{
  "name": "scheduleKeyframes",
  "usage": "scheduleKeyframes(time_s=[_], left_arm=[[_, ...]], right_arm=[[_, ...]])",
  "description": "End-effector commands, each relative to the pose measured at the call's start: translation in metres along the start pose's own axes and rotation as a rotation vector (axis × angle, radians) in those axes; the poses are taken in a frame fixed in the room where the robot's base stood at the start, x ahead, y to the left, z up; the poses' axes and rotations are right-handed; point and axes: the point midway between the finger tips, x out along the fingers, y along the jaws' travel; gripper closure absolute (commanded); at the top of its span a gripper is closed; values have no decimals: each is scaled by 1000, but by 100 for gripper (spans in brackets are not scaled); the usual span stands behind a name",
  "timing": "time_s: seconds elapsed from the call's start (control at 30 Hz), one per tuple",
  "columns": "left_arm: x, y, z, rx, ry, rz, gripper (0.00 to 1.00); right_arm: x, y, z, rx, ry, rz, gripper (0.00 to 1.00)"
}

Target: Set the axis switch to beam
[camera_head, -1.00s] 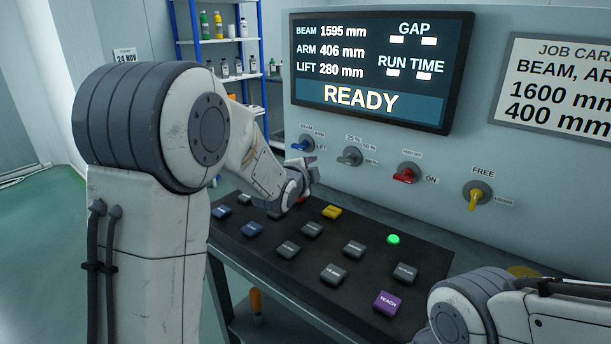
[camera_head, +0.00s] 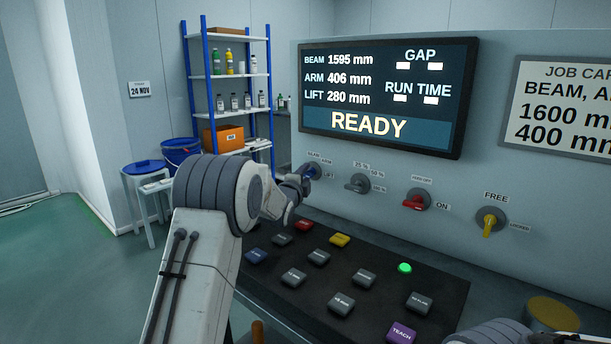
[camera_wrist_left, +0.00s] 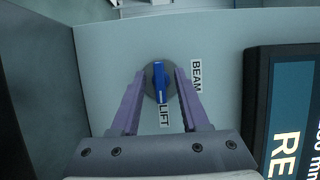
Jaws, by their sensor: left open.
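The axis switch (camera_head: 314,170) is a blue knob on the panel under the screen, partly covered by my left gripper in the head view. In the left wrist view the blue switch (camera_wrist_left: 160,82) sits on a round grey base. Its handle lies along the picture's vertical, with a pale mark at the end beside the LIFT label (camera_wrist_left: 164,116). The BEAM label (camera_wrist_left: 196,76) is to its right; the ARM label is hidden there. My left gripper (camera_wrist_left: 164,70) is open, with one purple finger on each side of the handle. Contact cannot be told. My right gripper is out of view.
Further knobs stand right of the switch: a grey one (camera_head: 357,183), a red one (camera_head: 415,202) and a yellow one (camera_head: 489,223). A dark console (camera_head: 330,270) with several buttons lies below. The screen (camera_head: 385,95) reads BEAM 1595 mm and READY.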

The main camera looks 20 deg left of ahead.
Motion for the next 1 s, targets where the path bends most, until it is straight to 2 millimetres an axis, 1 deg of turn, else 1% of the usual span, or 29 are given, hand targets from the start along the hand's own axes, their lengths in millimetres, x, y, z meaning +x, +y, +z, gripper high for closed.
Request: scheduleKeyframes(time_s=[0.1,0.37,0.4,0.47,0.5,0.77,1.0], left_arm=[[5,0,0,0,0,1,55],[6,0,0,0,0,1,55],[6,0,0,0,0,1,63],[6,0,0,0,0,1,86],[6,0,0,0,0,1,100],[6,0,0,-6,0,3,100],[6,-2,0,-72,0,32,100]], right_arm=[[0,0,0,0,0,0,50],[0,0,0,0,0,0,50],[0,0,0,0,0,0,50],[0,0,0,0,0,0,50],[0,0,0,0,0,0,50],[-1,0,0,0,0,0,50],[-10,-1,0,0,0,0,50]])
